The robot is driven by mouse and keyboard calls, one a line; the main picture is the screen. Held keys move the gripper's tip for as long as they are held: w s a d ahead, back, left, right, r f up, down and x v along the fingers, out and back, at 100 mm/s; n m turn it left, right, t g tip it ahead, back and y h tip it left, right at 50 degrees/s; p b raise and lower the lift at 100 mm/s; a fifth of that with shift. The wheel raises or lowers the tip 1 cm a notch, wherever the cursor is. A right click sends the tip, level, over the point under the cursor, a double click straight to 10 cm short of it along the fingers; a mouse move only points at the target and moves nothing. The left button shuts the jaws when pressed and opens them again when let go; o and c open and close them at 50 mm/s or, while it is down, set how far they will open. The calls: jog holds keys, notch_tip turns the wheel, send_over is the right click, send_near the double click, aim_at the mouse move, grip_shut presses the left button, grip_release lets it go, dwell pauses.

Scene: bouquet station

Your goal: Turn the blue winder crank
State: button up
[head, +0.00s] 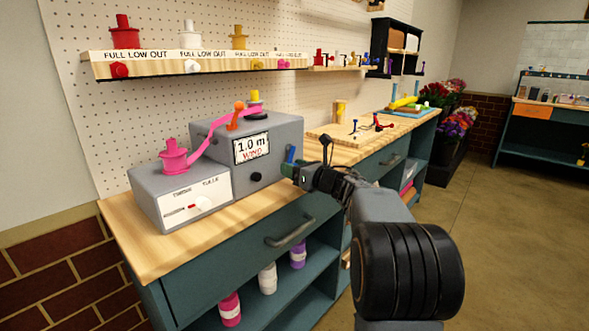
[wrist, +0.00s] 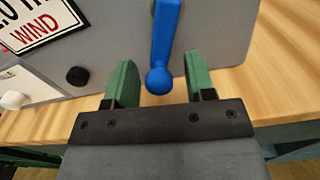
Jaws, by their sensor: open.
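The blue winder crank (wrist: 166,45) hangs down the front of the grey winder box in the wrist view, with its round knob at the lower end. In the head view the crank (head: 291,154) is a small blue piece at the box's right side, partly hidden by my gripper. My gripper (wrist: 161,80) is open, with one green finger on each side of the crank's knob and gaps showing on both sides. In the head view my gripper (head: 290,170) is at the front right of the winder box (head: 285,128). A sign on the box reads "1.0 m WIND" (head: 252,148).
A black knob (head: 256,178) sits on the box front, left of the crank. A pink ribbon (head: 205,150) runs from a pink spool to an orange guide. A drawer handle (head: 290,231) juts out below the wooden bench top (head: 150,258). Small red and blue items stand farther right.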

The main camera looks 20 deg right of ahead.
jog(key=c, duration=0.9)
jog(key=shift+o, duration=0.2)
jog(key=shift+a, duration=0.1)
